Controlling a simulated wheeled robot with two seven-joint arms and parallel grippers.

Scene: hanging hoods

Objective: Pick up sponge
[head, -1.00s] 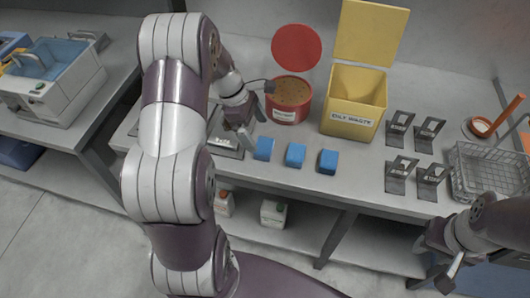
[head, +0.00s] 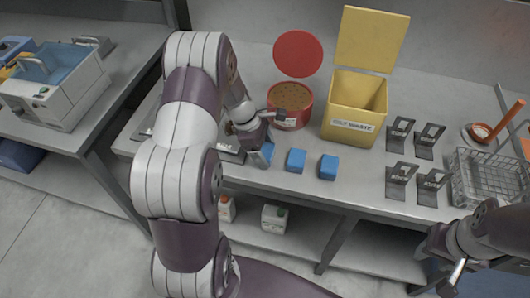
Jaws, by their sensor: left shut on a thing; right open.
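Three blue sponges sit in a row near the front edge of the steel bench. My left gripper (head: 262,153) is at the leftmost sponge (head: 268,151) and shut on it, with its fingers covering part of the sponge. The sponge is at about bench height; I cannot tell whether it is clear of the surface. The middle sponge (head: 296,160) and the right sponge (head: 328,167) stand free on the bench. My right gripper (head: 453,272) is open and empty at the lower right, in front of the bench.
A red round can (head: 290,106) with its lid up stands behind the sponges. A yellow oily-waste bin (head: 354,112) is open beside it. Several grey metal brackets (head: 398,172) and a wire basket (head: 486,177) occupy the right. White jugs (head: 275,217) stand on the lower shelf.

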